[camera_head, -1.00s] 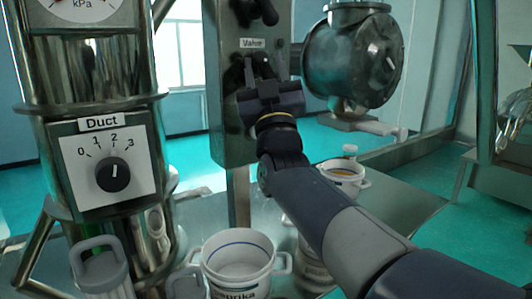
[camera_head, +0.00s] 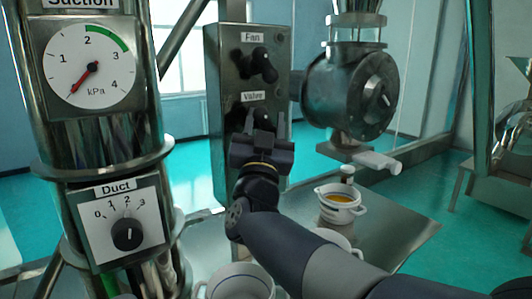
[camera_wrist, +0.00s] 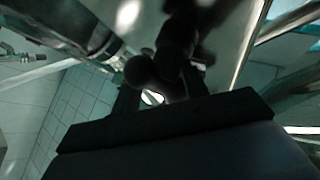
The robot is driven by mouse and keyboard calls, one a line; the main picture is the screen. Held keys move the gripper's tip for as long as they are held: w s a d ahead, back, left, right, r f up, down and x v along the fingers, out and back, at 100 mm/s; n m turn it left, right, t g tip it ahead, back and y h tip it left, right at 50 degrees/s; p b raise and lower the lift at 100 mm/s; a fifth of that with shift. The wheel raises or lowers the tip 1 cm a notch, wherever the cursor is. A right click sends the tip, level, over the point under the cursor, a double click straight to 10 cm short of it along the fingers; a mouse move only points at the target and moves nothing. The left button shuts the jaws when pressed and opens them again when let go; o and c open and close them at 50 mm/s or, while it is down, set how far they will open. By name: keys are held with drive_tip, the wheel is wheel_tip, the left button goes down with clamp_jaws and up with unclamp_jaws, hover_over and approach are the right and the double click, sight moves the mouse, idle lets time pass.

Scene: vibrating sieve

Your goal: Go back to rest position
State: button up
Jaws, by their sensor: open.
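My gripper (camera_head: 259,133) is in front of the grey control box (camera_head: 226,105), at the knob labelled Valve (camera_head: 240,117). Its open fingers point at the knob, which they partly hide. In the wrist view, a dark knob with a rounded end (camera_wrist: 140,72) shows just beyond the gripper. I cannot tell whether the fingers touch it. The Fan knob (camera_head: 265,65) sits above on the same box.
A suction gauge (camera_head: 90,68) and a Duct dial (camera_head: 127,234) are on the metal column at left. A round metal housing (camera_head: 345,95) stands right of the box. A pot with orange contents (camera_head: 338,209) and a white pot (camera_head: 240,283) are on the metal table (camera_head: 395,220).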

drive_tip(key=shift+r+m+g+h+p, duration=0.2)
drive_tip(key=shift+m+g+h+p, duration=0.65)
drive_tip(key=shift+m+p, duration=0.75)
drive_tip(key=shift+p, duration=0.55)
drive_tip(key=shift+f+g+h, duration=0.2)
drive_tip(key=shift+g+h, duration=0.05)
drive_tip(key=shift+d+p, duration=0.15)
drive_tip(key=shift+p, duration=0.15)
